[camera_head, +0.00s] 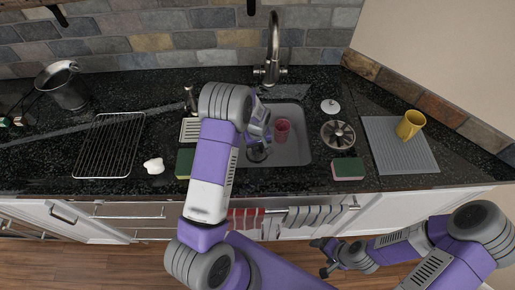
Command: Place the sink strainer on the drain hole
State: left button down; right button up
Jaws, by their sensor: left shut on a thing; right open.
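My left gripper (259,142) reaches down into the grey sink (291,151) from the left, its fingers partly hidden by its own wrist. It is shut on a small dark, round metallic piece (257,154), which looks like the sink strainer, low over the left part of the basin. I cannot tell whether the piece touches the sink floor. The drain hole cannot be told apart from the dark shape under the gripper. My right gripper (325,257) is open and empty, low in front of the cabinets, away from the sink.
A reddish cup (282,130) stands in the sink, right of my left gripper. The faucet (272,58) rises behind. To the right are a white lidded item (330,106), a round metal item (338,135), a sponge (348,169) and a yellow mug (410,124). A wire rack (110,145) lies left.

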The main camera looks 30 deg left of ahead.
aim_at(258, 155)
pick_arm(q)
jog(key=c, duration=1.4)
grip_release()
jog(key=shift+f, duration=0.1)
jog(key=shift+c, duration=0.2)
jog(key=o, duration=0.4)
jog(key=shift+r, duration=0.2)
notch_tip(258, 155, up, 12)
jog(key=p, duration=0.2)
jog(key=shift+s+d, duration=0.1)
